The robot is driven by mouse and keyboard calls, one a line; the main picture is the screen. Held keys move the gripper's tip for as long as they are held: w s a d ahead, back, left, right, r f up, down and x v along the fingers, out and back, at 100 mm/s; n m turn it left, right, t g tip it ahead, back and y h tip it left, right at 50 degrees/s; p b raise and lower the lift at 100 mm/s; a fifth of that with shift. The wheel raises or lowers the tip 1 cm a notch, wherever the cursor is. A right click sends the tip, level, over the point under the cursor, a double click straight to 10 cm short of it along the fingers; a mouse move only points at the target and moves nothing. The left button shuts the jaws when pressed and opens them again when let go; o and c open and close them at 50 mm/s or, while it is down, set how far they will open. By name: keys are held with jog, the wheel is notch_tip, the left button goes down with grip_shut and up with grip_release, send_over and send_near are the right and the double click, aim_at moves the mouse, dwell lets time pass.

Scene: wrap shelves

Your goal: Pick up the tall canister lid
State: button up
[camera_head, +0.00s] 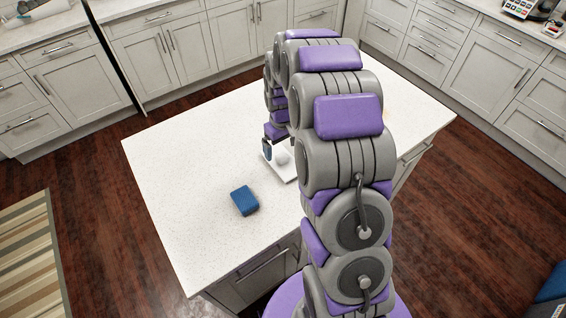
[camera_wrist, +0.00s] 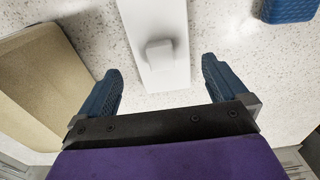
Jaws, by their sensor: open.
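A white, flat piece with a small raised knob, apparently the tall canister lid (camera_wrist: 135,20), lies on the white countertop in the wrist view. Its near end lies between my gripper's (camera_wrist: 160,72) two blue fingers, with a gap on each side. The gripper is open and holds nothing. In the head view, a white flat piece with a rounded knob (camera_head: 282,157) shows beside my gripper (camera_head: 267,149), partly hidden by my arm. I cannot tell how high the fingers are above the lid.
A beige box-like object (camera_wrist: 45,85) stands close to the left finger in the wrist view. A blue block (camera_head: 244,200) lies on the island countertop (camera_head: 180,150), which is otherwise clear at left. Cabinets line the walls.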

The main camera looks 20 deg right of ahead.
aim_at(282, 156)
jog(key=shift+a+f+b, duration=0.15)
jog(key=shift+f+b, duration=0.5)
jog(key=shift+f, duration=2.1)
jog(key=shift+d, duration=0.2)
jog(key=shift+c, duration=0.6)
jog(key=shift+a, duration=0.15)
jog(key=c, duration=0.7)
